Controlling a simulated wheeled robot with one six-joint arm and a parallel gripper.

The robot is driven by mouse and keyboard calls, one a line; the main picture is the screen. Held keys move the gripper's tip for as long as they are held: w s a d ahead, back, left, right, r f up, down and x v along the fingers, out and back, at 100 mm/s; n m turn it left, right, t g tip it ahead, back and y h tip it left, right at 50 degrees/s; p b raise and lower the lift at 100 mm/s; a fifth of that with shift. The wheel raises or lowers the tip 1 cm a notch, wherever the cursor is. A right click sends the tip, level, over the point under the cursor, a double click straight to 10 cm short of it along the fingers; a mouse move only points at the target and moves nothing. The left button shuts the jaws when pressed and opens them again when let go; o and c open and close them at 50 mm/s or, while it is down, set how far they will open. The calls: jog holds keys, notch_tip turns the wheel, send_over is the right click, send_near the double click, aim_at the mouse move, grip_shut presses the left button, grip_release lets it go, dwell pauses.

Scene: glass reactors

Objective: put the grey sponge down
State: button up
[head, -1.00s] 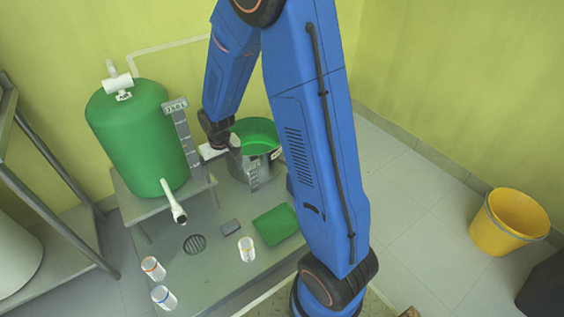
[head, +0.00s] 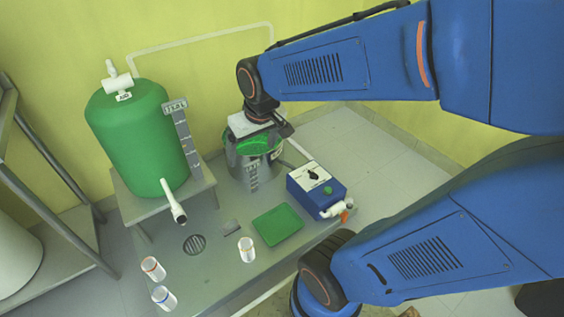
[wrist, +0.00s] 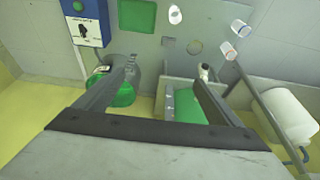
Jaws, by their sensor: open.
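The grey sponge (head: 231,227) appears as a small dark grey block lying flat on the grey bench (head: 215,268), between the round drain and the green tray (head: 278,225). In the wrist view a small grey block (wrist: 168,41) shows beside the green tray (wrist: 137,17). My gripper (head: 256,145) is over the steel pot with green contents (head: 252,172), well behind the sponge and apart from it. In the wrist view its two fingers (wrist: 163,73) are spread wide with nothing between them.
A green tank (head: 138,140) on a stand is left of the pot. A blue control box (head: 316,188) with a valve stands right of it. A white cup (head: 246,250) is near the sponge; two more (head: 158,283) are front left.

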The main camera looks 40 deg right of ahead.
jog(key=s+d+r+t, duration=0.1)
jog(key=s+r, duration=0.3)
jog(key=s, duration=0.8)
jog(key=shift+s, duration=0.15)
dwell(0.8)
